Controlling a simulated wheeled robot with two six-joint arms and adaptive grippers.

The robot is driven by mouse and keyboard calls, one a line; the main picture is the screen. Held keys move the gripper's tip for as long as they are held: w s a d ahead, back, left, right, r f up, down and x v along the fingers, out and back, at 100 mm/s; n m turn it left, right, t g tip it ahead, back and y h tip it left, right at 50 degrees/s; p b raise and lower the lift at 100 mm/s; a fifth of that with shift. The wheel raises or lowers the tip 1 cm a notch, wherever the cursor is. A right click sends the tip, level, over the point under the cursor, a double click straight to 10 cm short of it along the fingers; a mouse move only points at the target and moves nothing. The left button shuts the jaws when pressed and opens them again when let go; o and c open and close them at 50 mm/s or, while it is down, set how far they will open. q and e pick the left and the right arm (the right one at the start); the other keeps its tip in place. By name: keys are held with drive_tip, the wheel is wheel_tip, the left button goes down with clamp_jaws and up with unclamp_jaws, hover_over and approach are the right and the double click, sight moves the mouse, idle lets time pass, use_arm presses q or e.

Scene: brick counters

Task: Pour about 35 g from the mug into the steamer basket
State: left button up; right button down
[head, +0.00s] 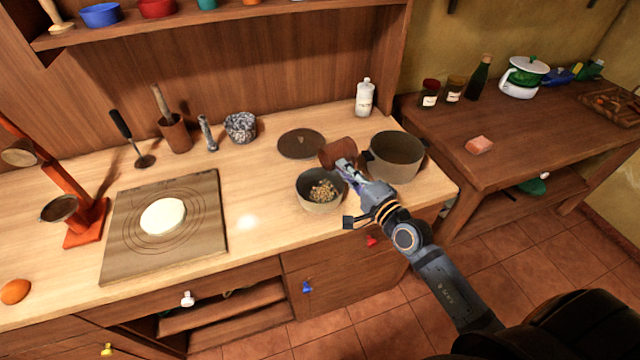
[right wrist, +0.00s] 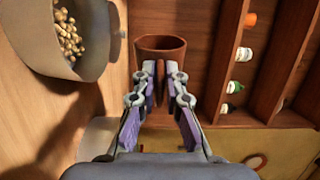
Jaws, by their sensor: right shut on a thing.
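The reddish-brown mug (head: 338,152) is held in my right gripper (head: 348,168), whose fingers are closed on it. The mug is tilted well over on its side, just beyond the far right rim of a grey round vessel, which I take for the steamer basket (head: 309,201). A pile of tan pellets lies inside the basket. In the right wrist view the mug (right wrist: 160,57) sits between the fingertips, and the basket (right wrist: 97,35) with its pellets is at upper left. How much is left in the mug cannot be seen. My left gripper is not in view.
A deep grey-brown pot (head: 397,170) stands close right of the mug. A dark round disc (head: 300,144) lies behind the basket, and a white bottle (head: 364,98) stands farther back. A board with a white round piece (head: 163,217) is at left. Counter between board and basket is clear.

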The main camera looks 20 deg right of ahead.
sight(355, 154)
drive_tip(key=shift+a+r+n, duration=0.2)
drive_tip(key=shift+a+n, duration=0.1)
drive_tip(key=shift+n, duration=0.7)
idle(1.7)
